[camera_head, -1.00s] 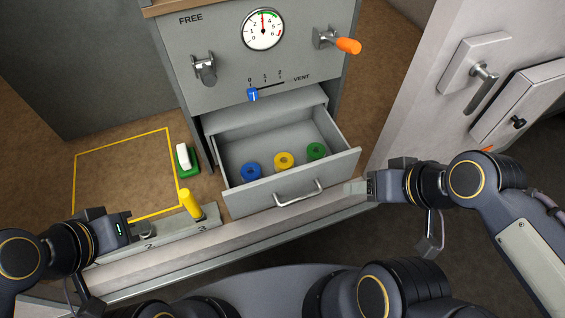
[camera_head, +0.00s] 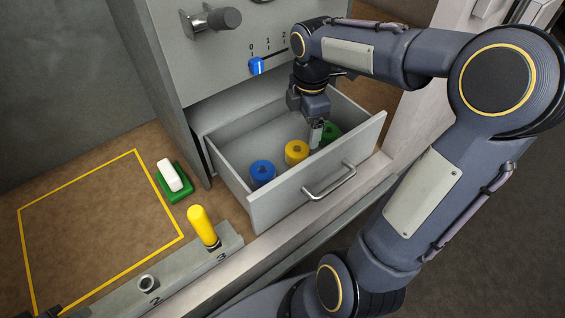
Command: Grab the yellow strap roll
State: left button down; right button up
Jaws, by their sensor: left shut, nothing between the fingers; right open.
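The yellow strap roll (camera_head: 294,150) stands in the open grey drawer (camera_head: 262,213), between the blue roll (camera_head: 262,172) and the green roll (camera_head: 332,131). My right gripper (camera_head: 315,137) points down into the drawer, just right of the yellow roll and in front of part of the green one. It is open, with its fingers beside the yellow roll rather than visibly around it; whether they touch it I cannot tell. Only a dark tip of my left gripper (camera_head: 50,312) shows at the bottom left edge, shut and empty.
The drawer's front handle (camera_head: 330,181) sticks out. A yellow peg (camera_head: 203,225) stands on a numbered rail (camera_head: 185,272) left of the drawer. A white and green block (camera_head: 172,180) lies by the cabinet. The yellow-outlined square (camera_head: 100,225) is empty.

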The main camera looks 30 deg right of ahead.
jog(key=n+b, duration=0.1)
jog(key=b, duration=0.2)
send_over(297, 148)
jog(key=f, duration=0.4)
jog(key=shift+s+a+f, duration=0.1)
jog(key=shift+s+f, duration=0.1)
jog(key=shift+f, duration=0.05)
notch_tip(297, 148, down, 7)
jog(key=b, duration=0.2)
jog(key=shift+w+f+b, duration=0.1)
jog(key=shift+f+b, duration=0.1)
jog(key=shift+b, duration=0.15)
pick_arm(q)
notch_tip(297, 148, down, 7)
jog(key=a, duration=0.1)
jog(key=shift+w+r, duration=0.2)
jog(key=shift+w, duration=0.1)
pick_arm(e)
jog(key=shift+r, duration=0.1)
jog(key=c, duration=1.2)
pick_arm(q)
jog(key=shift+a, duration=0.1)
pick_arm(e)
jog(key=shift+o, duration=0.2)
